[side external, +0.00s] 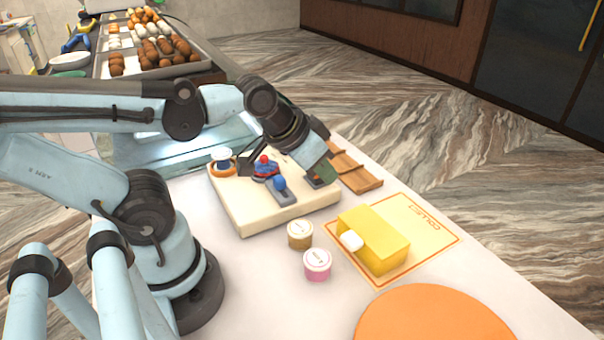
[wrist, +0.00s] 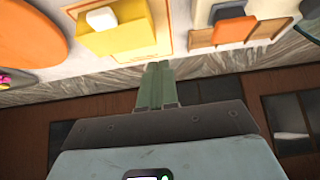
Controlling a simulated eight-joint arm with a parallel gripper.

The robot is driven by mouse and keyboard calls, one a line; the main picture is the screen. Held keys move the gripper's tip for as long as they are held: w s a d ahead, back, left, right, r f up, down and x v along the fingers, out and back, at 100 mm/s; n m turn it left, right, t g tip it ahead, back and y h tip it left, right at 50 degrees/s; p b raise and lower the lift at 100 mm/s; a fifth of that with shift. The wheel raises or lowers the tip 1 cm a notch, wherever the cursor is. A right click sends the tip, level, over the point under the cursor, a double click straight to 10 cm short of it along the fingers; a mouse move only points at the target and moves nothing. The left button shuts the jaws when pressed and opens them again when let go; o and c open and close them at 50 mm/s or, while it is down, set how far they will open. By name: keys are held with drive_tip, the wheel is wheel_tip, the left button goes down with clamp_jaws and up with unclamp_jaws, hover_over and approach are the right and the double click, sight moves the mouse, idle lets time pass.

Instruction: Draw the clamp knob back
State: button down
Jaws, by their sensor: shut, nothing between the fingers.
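A cream board (side external: 245,218) on the counter carries several small fittings. A red knob (side external: 264,159) sits on a blue base, and a blue knob (side external: 280,183) stands on a grey plate. I cannot tell which is the clamp knob. My gripper (side external: 320,176) is over the board's right end, right of both knobs, and hides part of a small orange and dark fitting there. In the wrist view my gripper's green fingers (wrist: 158,72) are shut together and hold nothing. An orange piece (wrist: 233,32) with a dark blue block shows ahead and right of them.
A yellow box (side external: 375,240) with a white knob lies on the mat marked COLLECT (side external: 418,222). Two small tubs (side external: 300,235) stand left of it. A brown wooden rack (side external: 350,170) is beyond the board. An orange disc (side external: 430,315) lies in front.

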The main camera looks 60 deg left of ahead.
sight(279, 178)
drive_tip(key=c, duration=1.6)
unclamp_jaws()
drive_tip(key=shift+a, duration=0.1)
drive_tip(key=o, duration=0.7)
drive_tip(key=a+g, duration=0.1)
drive_tip(key=a+r+g, duration=0.1)
drive_tip(key=a, duration=0.1)
drive_tip(key=a+r+g, duration=0.1)
drive_tip(key=a, duration=0.1)
drive_tip(key=shift+s+a+y, duration=0.1)
drive_tip(key=shift+s+y, duration=0.15)
drive_tip(key=shift+y, duration=0.15)
drive_tip(key=s+a+r+g, duration=0.1)
drive_tip(key=a, duration=0.1)
drive_tip(key=s+a+r+g, duration=0.1)
drive_tip(key=a, duration=0.1)
drive_tip(key=s+a+r+g, duration=0.1)
drive_tip(key=a+g, duration=0.1)
drive_tip(key=shift+a+h, duration=0.15)
drive_tip(key=shift+h, duration=0.25)
drive_tip(key=shift+f, duration=5.95)
clamp_jaws()
